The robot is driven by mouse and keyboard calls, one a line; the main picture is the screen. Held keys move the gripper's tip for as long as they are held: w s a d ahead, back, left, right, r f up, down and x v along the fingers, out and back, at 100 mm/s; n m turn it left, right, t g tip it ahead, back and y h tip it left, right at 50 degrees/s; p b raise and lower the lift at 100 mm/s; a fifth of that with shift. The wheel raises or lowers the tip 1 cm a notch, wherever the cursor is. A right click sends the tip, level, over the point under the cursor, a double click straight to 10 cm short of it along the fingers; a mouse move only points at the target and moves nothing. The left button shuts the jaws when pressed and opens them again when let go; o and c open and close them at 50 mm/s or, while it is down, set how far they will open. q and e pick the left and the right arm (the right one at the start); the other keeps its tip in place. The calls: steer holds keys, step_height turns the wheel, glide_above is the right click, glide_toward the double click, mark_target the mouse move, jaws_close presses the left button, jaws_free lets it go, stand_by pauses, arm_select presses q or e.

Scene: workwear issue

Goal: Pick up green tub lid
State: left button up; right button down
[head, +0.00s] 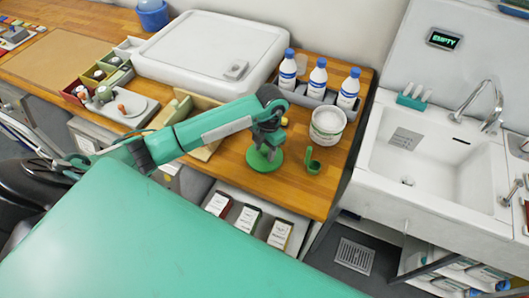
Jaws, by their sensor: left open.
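The green tub lid (258,166) is a flat green disc lying on the wooden counter near its front edge. My left gripper (267,149) is open and points down right over the lid's middle. It hides the lid's centre, so I cannot tell whether the fingers touch it. A white tub (328,127) with a pale top stands to the right of the lid. My right gripper does not show clearly.
A small green scoop or cup (313,166) stands right of the lid. Several white bottles with blue caps (318,76) stand in a grey holder behind. A large white lidded box (205,50) is at the back. A sink (430,165) lies to the right.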

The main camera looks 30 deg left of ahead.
arm_select(q)
jaws_close()
stand_by(0.4)
